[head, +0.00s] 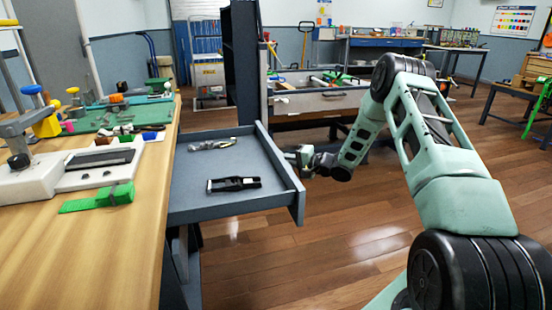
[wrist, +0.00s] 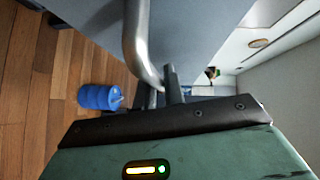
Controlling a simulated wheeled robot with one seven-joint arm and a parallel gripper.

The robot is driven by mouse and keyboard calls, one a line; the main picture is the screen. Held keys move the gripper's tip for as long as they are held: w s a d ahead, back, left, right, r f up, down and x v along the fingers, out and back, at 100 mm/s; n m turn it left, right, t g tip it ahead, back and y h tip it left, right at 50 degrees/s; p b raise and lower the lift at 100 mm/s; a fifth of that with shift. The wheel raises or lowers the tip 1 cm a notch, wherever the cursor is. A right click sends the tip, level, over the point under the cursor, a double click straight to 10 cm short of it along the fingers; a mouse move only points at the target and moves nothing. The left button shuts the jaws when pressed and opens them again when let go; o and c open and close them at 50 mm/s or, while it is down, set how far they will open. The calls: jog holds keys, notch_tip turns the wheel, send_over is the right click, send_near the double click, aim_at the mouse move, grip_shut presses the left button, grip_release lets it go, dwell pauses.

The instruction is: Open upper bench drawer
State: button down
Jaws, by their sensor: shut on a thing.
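The upper bench drawer (head: 222,210) is grey and stands pulled out from the right side of the wooden bench (head: 110,240). Inside it lie a black tool (head: 234,184) and some small metal pieces (head: 212,144). My gripper (head: 303,158) is at the drawer's outer front face, shut on its handle. In the wrist view the curved metal handle (wrist: 137,45) runs down to my gripper's fingers (wrist: 172,90), beside the grey drawer front (wrist: 195,35). The fingertips are partly hidden in both views.
A white fixture (head: 85,170), a green block (head: 116,193) and a green mat (head: 120,113) with tools lie on the bench top. A blue container (wrist: 100,97) stands on the floor. Another workbench (head: 315,105) stands behind the drawer. The wooden floor right of the drawer is clear.

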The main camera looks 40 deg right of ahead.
jog(key=shift+s+d, duration=0.1)
jog(key=shift+d, duration=0.1)
jog(key=c, duration=1.5)
grip_release()
jog(key=p+v, duration=0.2)
jog(key=v, duration=1.5)
jog(key=shift+s+d, duration=0.15)
